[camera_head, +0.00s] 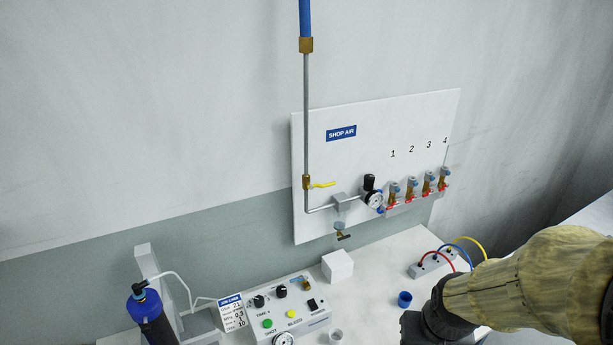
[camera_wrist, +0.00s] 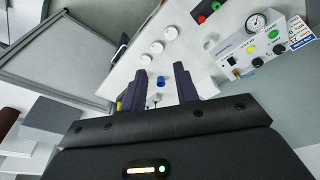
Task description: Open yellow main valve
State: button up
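The yellow main valve handle (camera_head: 322,184) is on the vertical grey pipe at the left of the white SHOP AIR board. It sticks out to the right, crosswise to the pipe, on a brass body (camera_head: 306,183). My gripper shows at the bottom right of the head view, where its fingers are hidden. In the wrist view my gripper (camera_wrist: 152,88) has its two dark fingers apart with nothing held between them. It is over the bench, well away from the valve, which I cannot make out in the wrist view.
The board (camera_head: 380,125) also carries a gauge (camera_head: 375,199) and several red-handled valves numbered 1 to 4. The space before the yellow handle looks clear.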

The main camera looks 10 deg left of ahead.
jog(key=shift+w+a, duration=0.3)
jog(key=shift+w, duration=0.05)
